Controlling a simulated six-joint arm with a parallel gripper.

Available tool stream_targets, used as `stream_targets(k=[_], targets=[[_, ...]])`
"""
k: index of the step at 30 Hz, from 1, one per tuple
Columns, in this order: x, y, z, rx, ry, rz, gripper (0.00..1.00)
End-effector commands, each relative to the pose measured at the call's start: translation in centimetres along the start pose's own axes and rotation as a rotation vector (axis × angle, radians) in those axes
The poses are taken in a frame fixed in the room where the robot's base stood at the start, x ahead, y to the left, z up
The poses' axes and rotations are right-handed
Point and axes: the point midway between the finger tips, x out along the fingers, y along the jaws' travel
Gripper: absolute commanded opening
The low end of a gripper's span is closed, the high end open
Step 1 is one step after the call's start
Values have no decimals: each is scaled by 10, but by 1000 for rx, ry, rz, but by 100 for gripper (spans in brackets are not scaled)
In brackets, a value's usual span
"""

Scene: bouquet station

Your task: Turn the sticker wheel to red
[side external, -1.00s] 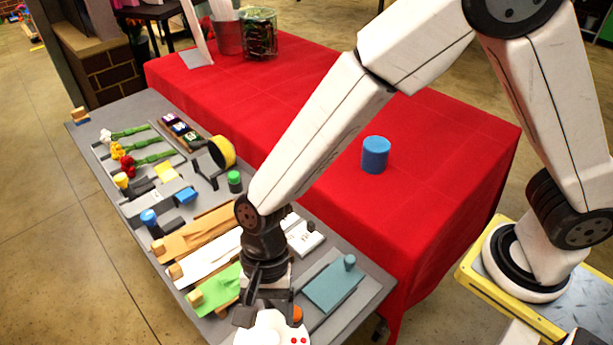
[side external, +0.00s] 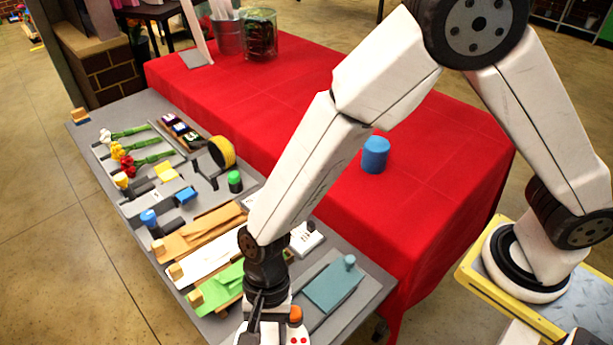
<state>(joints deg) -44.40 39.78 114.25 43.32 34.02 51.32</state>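The sticker wheel (side external: 282,331) is a white piece at the bottom edge of the side external view, partly cut off by the frame. Several small red dots (side external: 299,340) show on its right part. An orange knob-like piece (side external: 295,315) stands at its back right. My gripper (side external: 254,324) points down over the left part of the wheel. Its fingers line up edge-on to the camera, so the gap between them is hidden. I cannot tell whether they touch the wheel.
A teal block with a knob (side external: 331,288) lies right of the wheel. Green (side external: 220,287), white (side external: 208,263) and brown (side external: 200,236) sheets lie to the left. Flowers (side external: 128,160) lie at the far end of the grey board. A blue cylinder (side external: 375,156) stands on the red cloth (side external: 440,150).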

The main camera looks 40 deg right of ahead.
Motion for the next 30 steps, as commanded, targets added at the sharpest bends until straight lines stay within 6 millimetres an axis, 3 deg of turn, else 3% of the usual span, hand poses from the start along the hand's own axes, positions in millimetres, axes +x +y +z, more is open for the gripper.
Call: stream_targets(k=[14,30], targets=[[0,-1,0,-43,0,17,0],[0,-4,0,-384,2,159,0]])
